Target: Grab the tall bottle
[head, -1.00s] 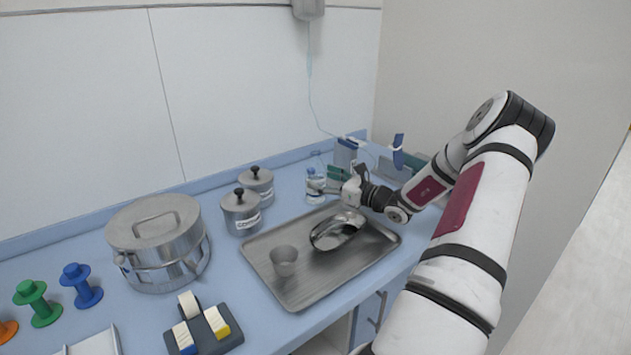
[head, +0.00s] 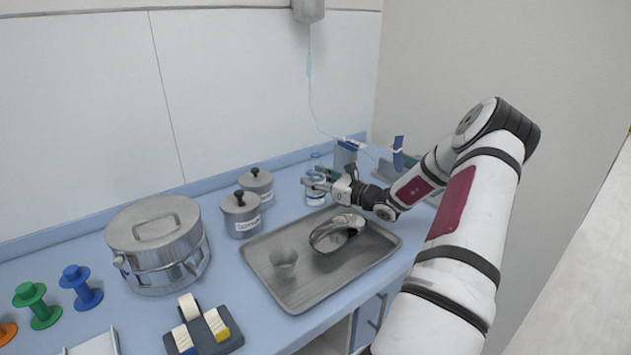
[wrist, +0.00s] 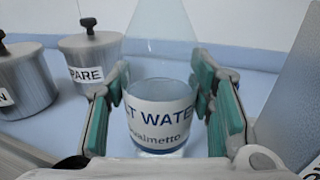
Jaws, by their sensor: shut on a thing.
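The tall bottle (head: 315,196) is clear, with a white label, and stands upright at the back of the blue counter, behind the tray. In the wrist view the bottle (wrist: 160,118) shows its label with the letters "T WATE" and a tapering clear upper part. My gripper (head: 317,183) reaches it from the right. In the wrist view its green-padded fingers (wrist: 160,98) are on both sides of the bottle, and it is shut on it. In the head view the gripper hides part of the bottle's middle.
Two lidded canisters (head: 241,215) (head: 257,184) stand left of the bottle, and a large pot (head: 157,245) farther left. A blue-and-grey holder (head: 346,155) is close behind on the right.

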